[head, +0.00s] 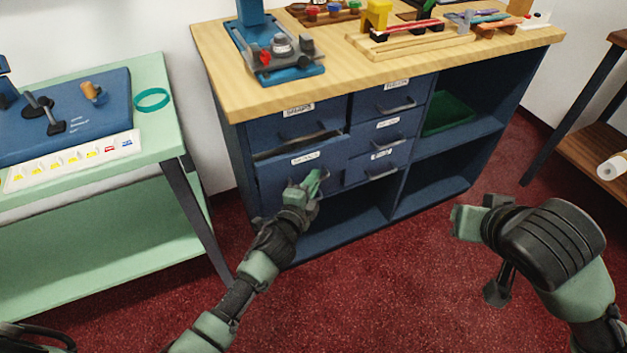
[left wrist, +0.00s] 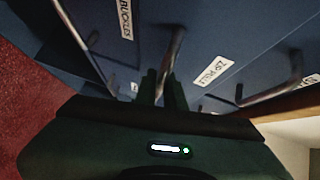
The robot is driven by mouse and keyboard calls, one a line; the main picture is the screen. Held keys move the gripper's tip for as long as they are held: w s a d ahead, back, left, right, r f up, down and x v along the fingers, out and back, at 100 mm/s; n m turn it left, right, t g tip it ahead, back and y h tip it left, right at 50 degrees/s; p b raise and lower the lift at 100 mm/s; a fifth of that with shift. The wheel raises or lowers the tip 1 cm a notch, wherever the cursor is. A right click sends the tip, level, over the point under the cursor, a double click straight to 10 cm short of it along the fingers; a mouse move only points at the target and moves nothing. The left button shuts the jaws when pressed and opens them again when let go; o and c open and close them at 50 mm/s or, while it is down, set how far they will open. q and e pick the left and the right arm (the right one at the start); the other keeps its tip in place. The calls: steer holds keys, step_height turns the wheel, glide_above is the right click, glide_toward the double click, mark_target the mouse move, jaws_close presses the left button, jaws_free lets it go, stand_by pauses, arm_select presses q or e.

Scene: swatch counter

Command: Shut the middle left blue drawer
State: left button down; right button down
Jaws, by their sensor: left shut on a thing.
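The middle left blue drawer (head: 275,177) is in the left column of the blue cabinet, below the top left drawer (head: 318,113). It stands pulled out a little, with a dark gap showing above its front. My left gripper (head: 311,186) is at this drawer's front and hides much of its handle. In the left wrist view my left gripper (left wrist: 163,88) is shut on a metal bar handle (left wrist: 172,52) between its fingers. My right gripper (head: 470,214) is off to the right, in front of the cabinet and away from the drawers; its fingers are unclear.
Three smaller drawers stand to the right, with metal handles, beside open shelves holding a green bin (head: 448,114). The wooden top (head: 365,73) carries tools and trays. A green table (head: 150,125) stands close on the left. Red carpet (head: 380,270) in front is clear.

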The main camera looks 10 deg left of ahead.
mark_target(307, 171)
arm_select(q)
steer(key=w+a, duration=0.2)
steer(key=w, duration=0.1)
steer(key=shift+a, duration=0.15)
steer(key=c, duration=1.8)
jaws_free()
steer(key=shift+s+r, duration=0.1)
steer(key=p+v, duration=0.1)
steer(key=v, duration=1.1)
steer(key=shift+p, duration=0.4)
